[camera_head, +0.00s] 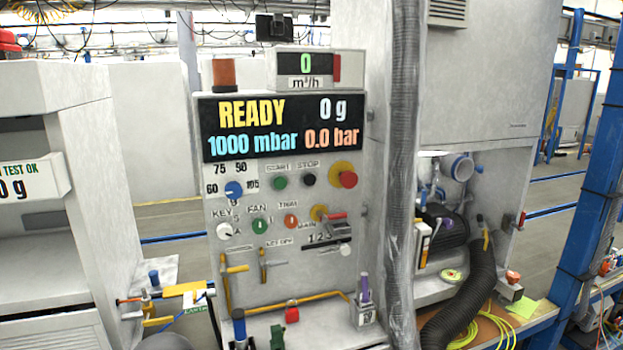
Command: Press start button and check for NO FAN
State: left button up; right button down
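The control panel (283,215) stands upright in the middle of the head view. The green start button (280,182) sits under the START label, left of the black stop button (309,179). A green button (259,226) sits under the FAN label, beside an orange-red button (291,221) under another label. The display (283,126) reads READY, 0 g, 1000 mbar and 0.0 bar. A small meter (306,68) above it reads 0 m³/h. Neither gripper is in view.
A red emergency knob on a yellow base (347,178) sits right of the stop button. A grey hose (403,150) hangs along the panel's right side, and a black hose (470,290) bends at lower right. Yellow pipes and valves (228,275) stick out below the panel.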

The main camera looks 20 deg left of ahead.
aim_at(279, 183)
jog(key=u, duration=0.3)
jog(key=i, duration=1.1)
jog(key=u, duration=0.95)
